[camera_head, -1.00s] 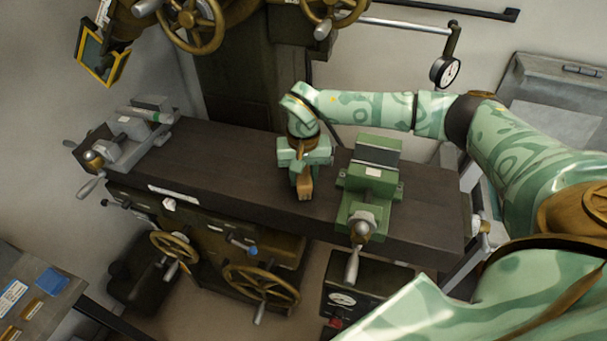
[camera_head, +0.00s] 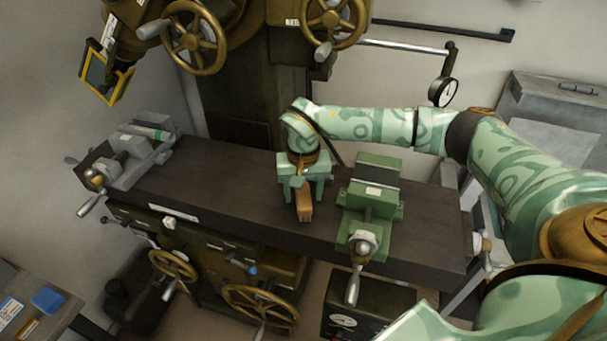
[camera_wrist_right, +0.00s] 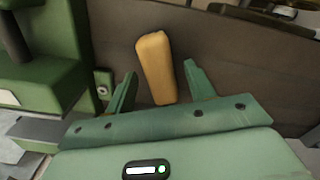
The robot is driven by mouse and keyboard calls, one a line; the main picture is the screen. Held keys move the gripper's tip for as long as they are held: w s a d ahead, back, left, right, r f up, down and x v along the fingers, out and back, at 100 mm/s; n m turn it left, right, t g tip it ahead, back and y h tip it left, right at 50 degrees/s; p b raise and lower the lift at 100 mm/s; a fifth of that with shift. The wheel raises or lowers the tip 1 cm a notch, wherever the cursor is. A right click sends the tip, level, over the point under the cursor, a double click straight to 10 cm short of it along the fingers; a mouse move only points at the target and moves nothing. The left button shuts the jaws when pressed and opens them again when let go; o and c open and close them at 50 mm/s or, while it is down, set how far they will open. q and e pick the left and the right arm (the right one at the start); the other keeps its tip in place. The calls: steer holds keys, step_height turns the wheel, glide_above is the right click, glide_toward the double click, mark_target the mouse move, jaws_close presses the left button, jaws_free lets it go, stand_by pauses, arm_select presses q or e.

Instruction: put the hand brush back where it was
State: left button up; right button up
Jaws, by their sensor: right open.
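The hand brush shows as a tan wooden piece (camera_head: 304,206) on the dark bench top, near its front edge and left of the green vise. My right gripper (camera_head: 303,187) is over the bench, pointing down at the brush. In the right wrist view the brush (camera_wrist_right: 155,62) lies between the two green fingers (camera_wrist_right: 160,74), which are open with a gap on each side. The brush reaches past the fingertips. Its bristles cannot be made out. My left gripper is not in view.
The green vise (camera_head: 372,190) stands close on the right of the gripper. A grey vise (camera_head: 130,150) is at the bench's left end. The dark bench top (camera_head: 220,170) between is clear. Handwheels (camera_head: 262,304) stick out below the front edge.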

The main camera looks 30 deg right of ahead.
mark_target(304, 195)
step_height(304, 195, up, 10)
steer(key=shift+b, duration=0.4)
stand_by(2.1)
